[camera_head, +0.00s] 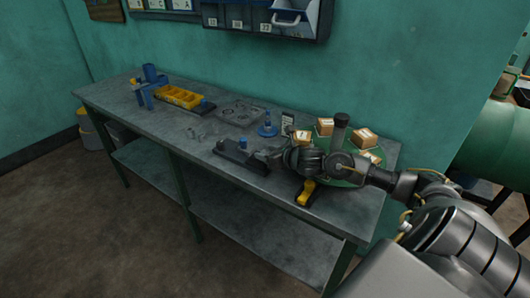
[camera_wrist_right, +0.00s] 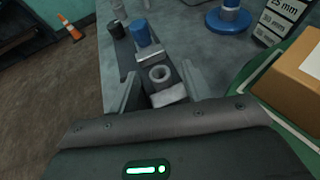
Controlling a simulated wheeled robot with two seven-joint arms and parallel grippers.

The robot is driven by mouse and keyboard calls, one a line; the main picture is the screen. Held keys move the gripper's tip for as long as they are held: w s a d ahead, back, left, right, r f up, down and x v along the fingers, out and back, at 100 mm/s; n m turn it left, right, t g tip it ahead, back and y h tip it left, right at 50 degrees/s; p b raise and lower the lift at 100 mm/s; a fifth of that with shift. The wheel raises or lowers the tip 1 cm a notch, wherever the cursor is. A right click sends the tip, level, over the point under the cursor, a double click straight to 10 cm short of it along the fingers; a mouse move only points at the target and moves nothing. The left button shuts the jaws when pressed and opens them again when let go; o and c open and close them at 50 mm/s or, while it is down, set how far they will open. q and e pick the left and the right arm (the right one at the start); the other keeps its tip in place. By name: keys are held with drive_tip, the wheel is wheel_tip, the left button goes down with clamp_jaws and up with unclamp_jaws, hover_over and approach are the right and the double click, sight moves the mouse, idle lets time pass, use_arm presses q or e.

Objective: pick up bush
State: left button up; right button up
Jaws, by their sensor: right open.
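A grey ring-shaped part that looks like the bush (camera_wrist_right: 160,73) sits at the near end of a long dark fixture block (camera_wrist_right: 125,45) in the right wrist view. Its hole faces up toward the camera. My right gripper (camera_wrist_right: 158,88) is open, with one finger on each side of the bush and no clear contact. In the head view my right gripper (camera_head: 271,154) is low over the right end of the fixture block (camera_head: 238,158), and the bush is hidden or too small to tell. My left gripper is not in view.
A blue cylinder (camera_wrist_right: 141,33) stands farther along the block. A blue stand (camera_head: 267,131), a size-label plate (camera_head: 287,123) and a green round tray (camera_head: 345,174) with small boxes are close by. The bench front is mostly clear.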

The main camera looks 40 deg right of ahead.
drive_tip(key=shift+x, duration=1.1)
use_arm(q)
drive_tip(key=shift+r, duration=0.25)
use_arm(e)
clamp_jaws()
drive_tip(key=shift+r, duration=0.1)
